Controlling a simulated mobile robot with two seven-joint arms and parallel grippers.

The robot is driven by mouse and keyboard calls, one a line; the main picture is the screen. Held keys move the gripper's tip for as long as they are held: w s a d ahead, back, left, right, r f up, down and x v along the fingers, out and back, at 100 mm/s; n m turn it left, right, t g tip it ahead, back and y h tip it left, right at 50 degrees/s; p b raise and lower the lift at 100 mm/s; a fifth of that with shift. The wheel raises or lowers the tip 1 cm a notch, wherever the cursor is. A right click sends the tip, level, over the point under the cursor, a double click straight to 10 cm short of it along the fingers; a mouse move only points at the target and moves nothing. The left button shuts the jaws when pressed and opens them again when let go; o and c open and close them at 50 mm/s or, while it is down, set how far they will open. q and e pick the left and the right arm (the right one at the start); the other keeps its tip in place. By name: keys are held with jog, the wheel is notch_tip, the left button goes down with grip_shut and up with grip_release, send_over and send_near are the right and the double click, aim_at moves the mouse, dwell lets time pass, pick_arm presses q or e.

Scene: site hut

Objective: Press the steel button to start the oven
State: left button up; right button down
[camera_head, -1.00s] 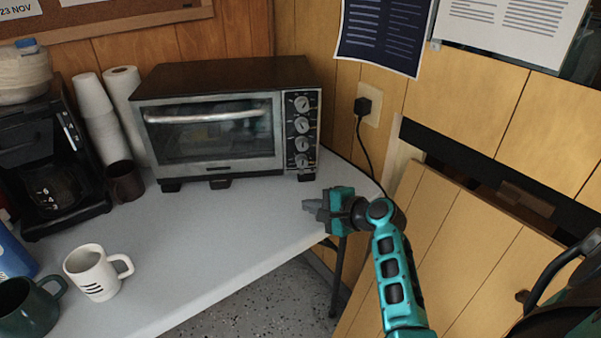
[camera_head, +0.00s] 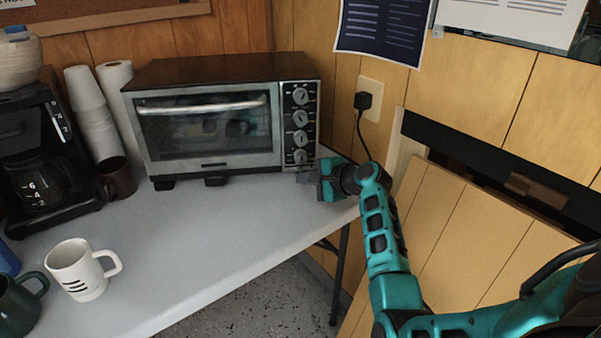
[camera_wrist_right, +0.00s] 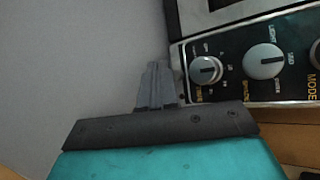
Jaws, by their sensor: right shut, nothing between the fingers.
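The toaster oven (camera_head: 205,120) stands at the back of the table, its door shut. Its black control panel (camera_head: 288,125) on the right carries a column of round silver controls. The lowest control (camera_head: 300,157) also shows in the right wrist view (camera_wrist_right: 206,70), smaller than the knob (camera_wrist_right: 263,60) beside it there. My right gripper (camera_head: 300,177) is shut and empty, just below that control in the head view. In the right wrist view its fingertips (camera_wrist_right: 158,70) are left of the control, apparently apart from it. My left gripper is out of view.
A white mug (camera_head: 75,268), a green mug (camera_head: 18,305), a dark mug (camera_head: 117,178) and a coffee maker (camera_head: 40,160) stand on the left of the table (camera_head: 200,240). A plug with a cord (camera_head: 363,101) is on the right wall. The tabletop before the oven is clear.

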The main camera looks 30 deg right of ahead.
dwell(1.0)
jog(key=shift+w, duration=0.1)
dwell(0.9)
jog(key=shift+w+d, duration=0.2)
jog(key=shift+w, duration=0.05)
jog(key=shift+w+d, duration=0.15)
jog(key=shift+w, duration=0.25)
dwell(0.6)
dwell(0.3)
jog(key=shift+s+a+r+p, duration=0.2)
jog(key=shift+s+p, duration=0.3)
jog(key=shift+p, duration=0.35)
jog(key=shift+s+a, duration=0.1)
jog(key=shift+s, duration=0.1)
jog(key=shift+f, duration=0.15)
